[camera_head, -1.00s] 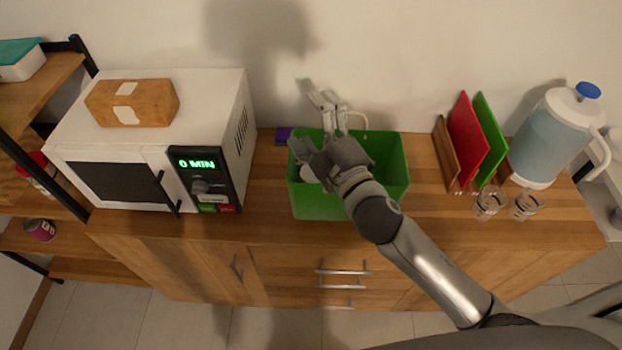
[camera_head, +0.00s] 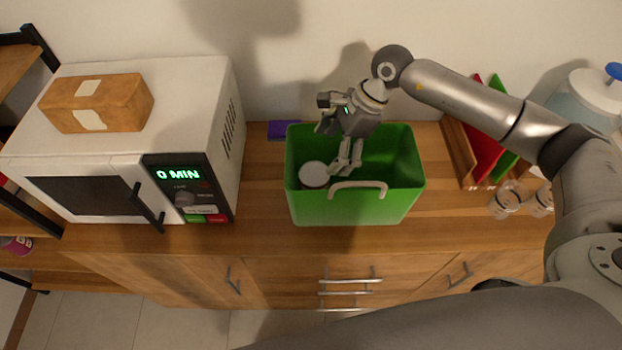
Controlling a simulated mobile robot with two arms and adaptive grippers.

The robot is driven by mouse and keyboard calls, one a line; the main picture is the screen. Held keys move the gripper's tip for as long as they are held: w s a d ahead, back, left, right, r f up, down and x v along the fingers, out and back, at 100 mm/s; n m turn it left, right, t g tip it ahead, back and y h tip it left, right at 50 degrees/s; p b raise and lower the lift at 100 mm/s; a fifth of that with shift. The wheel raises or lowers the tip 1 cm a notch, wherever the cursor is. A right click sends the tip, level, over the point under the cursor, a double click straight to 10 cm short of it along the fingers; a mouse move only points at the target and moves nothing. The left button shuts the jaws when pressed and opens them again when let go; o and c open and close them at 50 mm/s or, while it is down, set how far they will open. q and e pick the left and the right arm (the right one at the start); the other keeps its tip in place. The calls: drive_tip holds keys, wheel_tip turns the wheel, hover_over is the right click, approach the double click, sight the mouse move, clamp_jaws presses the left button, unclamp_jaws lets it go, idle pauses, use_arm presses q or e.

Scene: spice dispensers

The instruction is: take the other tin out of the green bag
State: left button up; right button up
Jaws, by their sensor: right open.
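The green bag (camera_head: 345,207) stands open on the wooden counter, with a pale handle (camera_head: 358,188) along its near rim. A tin with a whitish round top (camera_head: 314,174) sits inside at the left. My right gripper (camera_head: 345,166) is over the bag's opening, pointing down, its fingers open and just right of the tin. The fingers appear empty and apart from the tin. The bag's floor is partly hidden by the gripper and shadow. My left gripper is not in view.
A white microwave (camera_head: 110,130) with a brown package (camera_head: 97,103) on top stands left. A purple item (camera_head: 285,130) lies behind the bag. Coloured boards (camera_head: 485,141), glass jars (camera_head: 508,200) and a jug (camera_head: 588,100) stand right. The wall is close behind.

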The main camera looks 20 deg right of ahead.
sight(321, 174)
drive_tip(key=f, duration=0.1)
drive_tip(key=f+b, duration=0.1)
drive_tip(key=f, duration=0.1)
drive_tip(key=shift+d+f, duration=0.2)
drive_tip(key=shift+d, duration=0.05)
drive_tip(key=shift+s+a+f, duration=0.25)
drive_tip(key=shift+a+f, duration=0.1)
drive_tip(key=p+x, duration=0.1)
drive_tip(key=x, duration=0.2)
drive_tip(key=shift+a+f, duration=0.15)
drive_tip(key=shift+f, duration=0.2)
drive_tip(key=shift+a+f, duration=0.1)
drive_tip(key=shift+f, duration=0.25)
drive_tip(key=shift+w+a+f+p, duration=0.2)
drive_tip(key=shift+f+p, duration=0.15)
drive_tip(key=shift+p, duration=0.25)
drive_tip(key=p+x, duration=0.1)
drive_tip(key=x, duration=0.3)
drive_tip(key=shift+w+d+p, duration=0.15)
drive_tip(key=shift+w+p, duration=0.05)
drive_tip(key=shift+p, duration=0.2)
drive_tip(key=shift+f, duration=0.35)
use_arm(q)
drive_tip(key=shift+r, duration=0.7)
use_arm(e)
drive_tip(key=shift+c, duration=0.2)
